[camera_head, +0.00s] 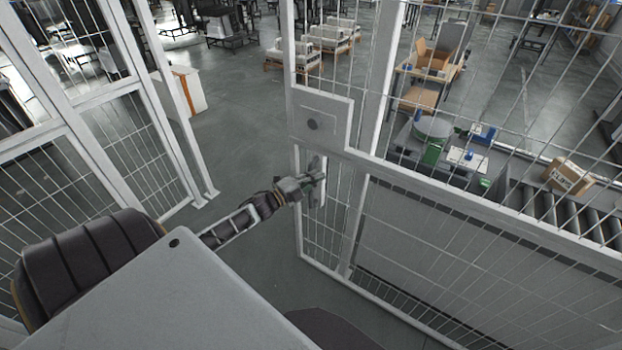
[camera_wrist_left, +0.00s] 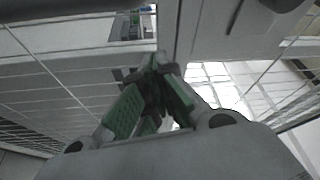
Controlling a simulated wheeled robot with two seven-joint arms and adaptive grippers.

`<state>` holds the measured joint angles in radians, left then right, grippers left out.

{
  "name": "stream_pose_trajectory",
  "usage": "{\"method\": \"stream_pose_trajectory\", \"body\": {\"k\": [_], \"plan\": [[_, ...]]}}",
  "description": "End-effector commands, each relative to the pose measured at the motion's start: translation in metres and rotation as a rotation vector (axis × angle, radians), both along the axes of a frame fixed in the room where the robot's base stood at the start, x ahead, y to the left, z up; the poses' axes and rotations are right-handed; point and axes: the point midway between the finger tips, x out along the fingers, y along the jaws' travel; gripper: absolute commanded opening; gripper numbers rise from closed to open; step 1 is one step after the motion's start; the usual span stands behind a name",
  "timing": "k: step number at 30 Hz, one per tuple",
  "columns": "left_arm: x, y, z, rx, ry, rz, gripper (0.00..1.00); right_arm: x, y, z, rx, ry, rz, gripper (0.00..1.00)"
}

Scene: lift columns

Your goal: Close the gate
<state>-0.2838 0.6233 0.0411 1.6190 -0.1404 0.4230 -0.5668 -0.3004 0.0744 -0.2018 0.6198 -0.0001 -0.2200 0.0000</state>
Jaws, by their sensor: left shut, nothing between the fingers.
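The gate (camera_head: 310,228) is a grey-white framed wire-mesh leaf in the middle and right of the head view. It carries a lock plate (camera_head: 325,108) and, below that, an upright handle (camera_head: 321,190). A wide gap of bare floor lies between its edge and the fence on the left. My left gripper (camera_head: 314,177) is at the handle, shut and empty; whether it touches the handle I cannot tell. In the left wrist view the green-padded fingers (camera_wrist_left: 153,75) meet in front of pale framing and mesh. My right gripper is not in view.
A mesh fence with posts (camera_head: 152,110) stands on the left. A conveyor (camera_head: 530,200) with a cardboard box (camera_head: 569,176) lies beyond the mesh at right. Pallets with pale goods (camera_head: 325,42) stand far back. The floor (camera_head: 235,120) through the gap is clear.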

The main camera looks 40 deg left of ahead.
Motion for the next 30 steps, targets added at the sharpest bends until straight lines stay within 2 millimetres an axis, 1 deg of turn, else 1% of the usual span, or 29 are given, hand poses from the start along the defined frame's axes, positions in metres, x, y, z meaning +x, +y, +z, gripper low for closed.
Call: {"method": "stream_pose_trajectory", "body": {"k": [13,21,25,30], "plan": [[0.03,-0.009,0.004,0.0,-0.001,0.001,0.0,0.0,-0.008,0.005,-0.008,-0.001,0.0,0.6],[0.028,0.018,-0.004,0.002,0.002,0.002,0.0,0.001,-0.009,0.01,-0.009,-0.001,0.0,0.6],[0.028,0.025,-0.007,0.0,0.001,0.001,0.0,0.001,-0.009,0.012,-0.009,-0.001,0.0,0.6],[0.028,0.03,-0.008,0.0,0.001,0.0,0.0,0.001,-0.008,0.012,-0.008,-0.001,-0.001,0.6]]}}
